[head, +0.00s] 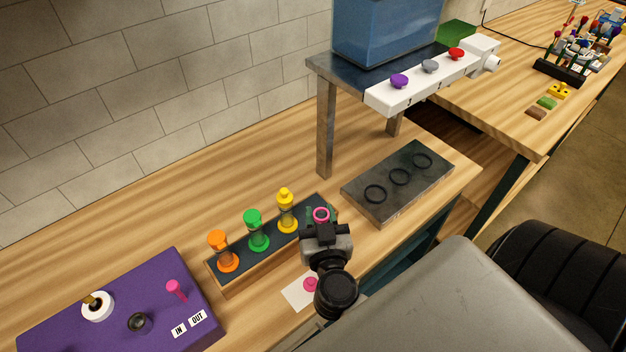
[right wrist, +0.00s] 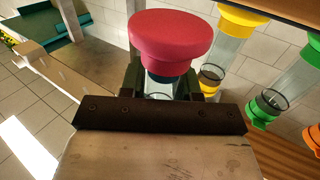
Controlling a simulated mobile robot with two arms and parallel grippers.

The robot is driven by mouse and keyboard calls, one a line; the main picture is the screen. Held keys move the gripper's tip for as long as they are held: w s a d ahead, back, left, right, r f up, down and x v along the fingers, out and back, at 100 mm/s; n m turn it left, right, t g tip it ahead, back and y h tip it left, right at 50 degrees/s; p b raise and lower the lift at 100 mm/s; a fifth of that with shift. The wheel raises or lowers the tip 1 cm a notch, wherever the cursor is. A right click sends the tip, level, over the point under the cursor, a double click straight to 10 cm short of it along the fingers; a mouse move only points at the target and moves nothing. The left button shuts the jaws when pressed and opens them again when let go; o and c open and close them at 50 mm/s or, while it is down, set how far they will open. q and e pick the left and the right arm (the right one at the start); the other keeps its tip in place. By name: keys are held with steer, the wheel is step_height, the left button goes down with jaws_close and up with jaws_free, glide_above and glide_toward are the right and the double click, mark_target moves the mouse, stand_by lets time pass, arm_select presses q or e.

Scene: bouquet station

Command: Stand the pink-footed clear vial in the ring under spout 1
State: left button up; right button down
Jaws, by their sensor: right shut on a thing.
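The pink-footed clear vial shows its pink rim (head: 321,214) in the head view, just above my right gripper (head: 325,232). In the right wrist view its thick pink foot (right wrist: 172,42) and a bit of clear glass show between the jaws (right wrist: 162,88). My right gripper is shut on the vial, beside the right end of the vial rack. The dark slab (head: 408,196) to the right carries three black rings: a near ring (head: 375,194), a middle ring (head: 400,177) and a far ring (head: 422,161). The vial is apart from them. My left gripper is not in view.
The rack (head: 239,280) holds orange (head: 228,264), green (head: 258,240) and yellow (head: 287,222) vials. The white spout bar (head: 420,85) with purple, grey and red knobs overhangs behind the slab, beside a metal post (head: 325,130). A pink piece (head: 311,285) lies on a white card.

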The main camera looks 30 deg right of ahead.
steer(key=x, duration=0.5)
steer(key=p+x, duration=0.2)
steer(key=x, duration=0.1)
steer(key=shift+w+r, duration=0.1)
steer(key=shift+r, duration=0.2)
steer(key=shift+w+d+f, duration=0.2)
steer(key=shift+w+f, duration=0.15)
steer(key=shift+w, duration=0.05)
steer(key=shift+s, duration=0.1)
steer(key=shift+f, duration=0.2)
steer(key=c, duration=0.8)
jaws_free()
steer(key=shift+f, duration=0.1)
